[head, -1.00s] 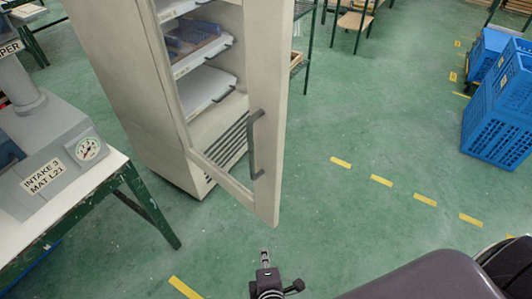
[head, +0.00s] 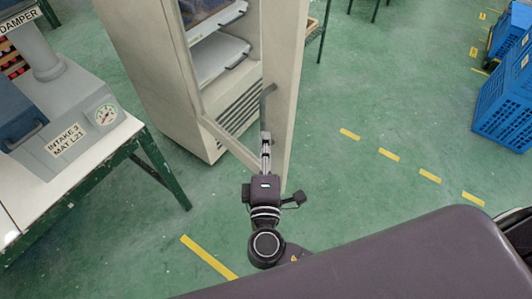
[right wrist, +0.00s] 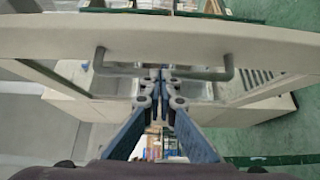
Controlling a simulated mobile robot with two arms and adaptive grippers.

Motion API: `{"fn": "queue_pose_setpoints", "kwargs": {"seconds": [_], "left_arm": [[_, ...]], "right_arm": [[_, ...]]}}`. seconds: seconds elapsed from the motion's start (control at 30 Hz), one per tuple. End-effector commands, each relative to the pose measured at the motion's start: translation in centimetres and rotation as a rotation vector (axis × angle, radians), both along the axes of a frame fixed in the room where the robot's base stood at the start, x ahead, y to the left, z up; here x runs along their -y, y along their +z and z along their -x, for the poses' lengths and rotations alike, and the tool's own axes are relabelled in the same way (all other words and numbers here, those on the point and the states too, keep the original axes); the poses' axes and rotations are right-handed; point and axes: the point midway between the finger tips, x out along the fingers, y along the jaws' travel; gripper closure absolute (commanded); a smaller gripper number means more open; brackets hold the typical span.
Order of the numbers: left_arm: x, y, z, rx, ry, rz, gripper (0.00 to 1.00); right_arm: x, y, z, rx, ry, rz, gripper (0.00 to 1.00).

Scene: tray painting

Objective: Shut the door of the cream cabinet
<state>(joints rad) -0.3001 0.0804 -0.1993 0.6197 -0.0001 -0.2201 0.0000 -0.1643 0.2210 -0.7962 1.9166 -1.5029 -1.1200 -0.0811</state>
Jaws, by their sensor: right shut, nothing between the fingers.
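The cream cabinet (head: 150,85) stands at the upper middle of the head view. Its framed door (head: 284,110) is open, with trays visible inside. The door's grey bar handle (head: 268,92) is partly hidden behind my right gripper (head: 266,138), which is shut and empty at the door's lower front part. In the right wrist view the door's cream frame (right wrist: 210,38) runs across the top. The handle (right wrist: 205,74) spans just beyond the closed fingertips (right wrist: 164,76). I cannot tell whether they touch it. My left gripper is not in view.
A table (head: 125,130) with a grey gauge machine (head: 75,110) stands left of the cabinet. Blue crates (head: 505,100) stand at the far right. Green floor with yellow dashes (head: 388,154) is clear between door and crates.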

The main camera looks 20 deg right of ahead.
Motion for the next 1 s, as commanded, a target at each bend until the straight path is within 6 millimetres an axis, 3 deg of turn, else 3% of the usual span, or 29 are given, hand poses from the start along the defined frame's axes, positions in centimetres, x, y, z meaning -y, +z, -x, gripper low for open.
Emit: {"fn": "queue_pose_setpoints", "kwargs": {"seconds": [0.07, 0.3, 0.83, 1.0], "left_arm": [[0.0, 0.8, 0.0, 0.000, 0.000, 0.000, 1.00], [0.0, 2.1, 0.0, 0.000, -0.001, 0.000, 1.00], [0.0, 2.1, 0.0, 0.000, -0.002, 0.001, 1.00], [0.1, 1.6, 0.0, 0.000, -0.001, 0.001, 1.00]], "right_arm": [[0.5, 0.4, -1.6, 0.001, -0.002, 0.003, 1.00], [3.4, 0.1, -2.7, -0.003, 0.001, 0.002, 1.00], [4.0, -0.1, -3.1, -0.003, 0.002, -0.001, 1.00], [5.2, -0.2, -3.5, -0.002, 0.021, 0.002, 1.00]]}}
